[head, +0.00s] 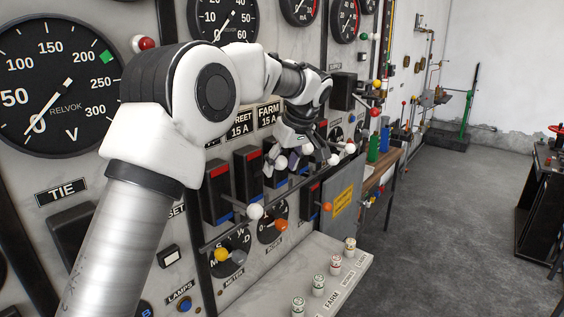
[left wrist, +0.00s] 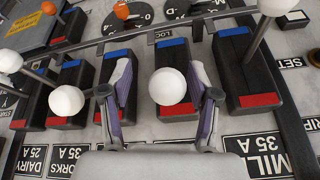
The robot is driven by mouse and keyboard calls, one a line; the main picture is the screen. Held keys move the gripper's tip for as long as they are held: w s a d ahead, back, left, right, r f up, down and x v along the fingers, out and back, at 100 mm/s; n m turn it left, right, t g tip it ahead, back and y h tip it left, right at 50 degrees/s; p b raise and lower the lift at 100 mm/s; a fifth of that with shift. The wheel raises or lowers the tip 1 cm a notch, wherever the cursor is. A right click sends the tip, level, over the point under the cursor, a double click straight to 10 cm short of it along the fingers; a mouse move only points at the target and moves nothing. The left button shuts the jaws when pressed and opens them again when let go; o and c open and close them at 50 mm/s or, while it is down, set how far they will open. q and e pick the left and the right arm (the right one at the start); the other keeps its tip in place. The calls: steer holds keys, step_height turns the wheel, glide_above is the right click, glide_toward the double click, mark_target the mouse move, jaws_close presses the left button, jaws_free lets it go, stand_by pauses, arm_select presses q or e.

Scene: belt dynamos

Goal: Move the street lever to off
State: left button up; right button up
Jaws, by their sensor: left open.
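The STREET 15 A plate (head: 241,123) is on the switch panel in the head view, with a black switch body (head: 248,171) below it. My left gripper (head: 307,157) is at the lever row, to the right of that plate. In the left wrist view, which sees the panel upside down, my open left gripper (left wrist: 160,98) has one finger on each side of a white lever ball (left wrist: 168,86). Gaps show between ball and fingers. The nameplate of this lever is hidden by my gripper, so I cannot confirm which lever it is. My right gripper is out of view.
Neighbouring white balls (left wrist: 67,100) stand close beside my fingers. A lowered lever ball (head: 255,211) sticks out at the left of the row. A rail (left wrist: 110,40) crosses near the switches' blue ends.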

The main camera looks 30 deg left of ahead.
arm_select(q)
steer(key=shift+w+a+f, duration=0.1)
steer(key=shift+w+a, duration=0.05)
steer(key=shift+w, duration=0.1)
steer(key=shift+s+r, duration=0.4)
steer(key=shift+s, duration=0.15)
jaws_close()
steer(key=shift+f+y+b, duration=0.3)
steer(key=shift+f+b, duration=0.2)
steer(key=shift+b, duration=0.3)
step_height(320, 180, down, 6)
steer(key=d+y+b, duration=0.2)
steer(key=y+b, duration=0.2)
steer(key=b, duration=0.6)
steer(key=shift+r+t+y+b, duration=0.15)
steer(key=shift+t+y+b, duration=0.15)
steer(key=shift+y+b, duration=0.1)
steer(key=shift+s, duration=0.1)
